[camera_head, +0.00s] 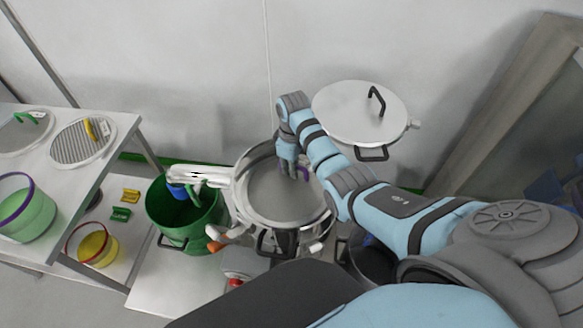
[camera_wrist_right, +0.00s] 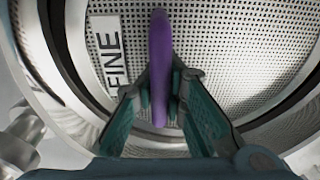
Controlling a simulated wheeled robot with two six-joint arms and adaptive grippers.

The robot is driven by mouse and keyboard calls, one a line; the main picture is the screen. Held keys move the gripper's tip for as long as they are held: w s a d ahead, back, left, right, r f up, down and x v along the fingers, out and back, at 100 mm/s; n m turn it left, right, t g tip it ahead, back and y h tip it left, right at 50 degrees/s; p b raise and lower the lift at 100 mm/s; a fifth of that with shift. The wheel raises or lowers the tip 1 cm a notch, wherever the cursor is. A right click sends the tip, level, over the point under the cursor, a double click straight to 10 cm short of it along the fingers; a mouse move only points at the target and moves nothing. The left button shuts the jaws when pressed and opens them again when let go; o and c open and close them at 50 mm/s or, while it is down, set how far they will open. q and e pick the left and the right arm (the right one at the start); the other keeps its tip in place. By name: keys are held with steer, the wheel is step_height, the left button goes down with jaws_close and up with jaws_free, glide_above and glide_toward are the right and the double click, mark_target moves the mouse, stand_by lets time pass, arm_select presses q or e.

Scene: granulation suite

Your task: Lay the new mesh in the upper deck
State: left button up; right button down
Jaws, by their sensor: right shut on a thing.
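The new mesh (camera_head: 268,190) is a round grey screen with a purple handle. In the right wrist view its perforated sheet (camera_wrist_right: 240,50) carries a white label reading FINE. My right gripper (camera_head: 292,168) comes down over it and is shut on the purple handle (camera_wrist_right: 160,70). The mesh lies within the round steel rim of the upper deck (camera_head: 245,212); I cannot tell whether it rests flat on its seat. The gripper hides part of the mesh's far right side. My left gripper is out of view.
A lid (camera_head: 350,112) with black handles is held up behind the deck. A green bin (camera_head: 165,215) stands under the spout at the left. A shelf unit (camera_head: 105,170) at the far left holds two other screens and tubs. A wall closes off the back.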

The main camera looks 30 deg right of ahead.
steer(key=shift+f, duration=0.1)
steer(key=c, duration=1.5)
jaws_free()
steer(key=shift+w, duration=0.15)
steer(key=shift+c, duration=0.2)
step_height(320, 180, up, 8)
steer(key=shift+d+f, duration=0.15)
steer(key=shift+f, duration=0.1)
steer(key=shift+w, duration=0.1)
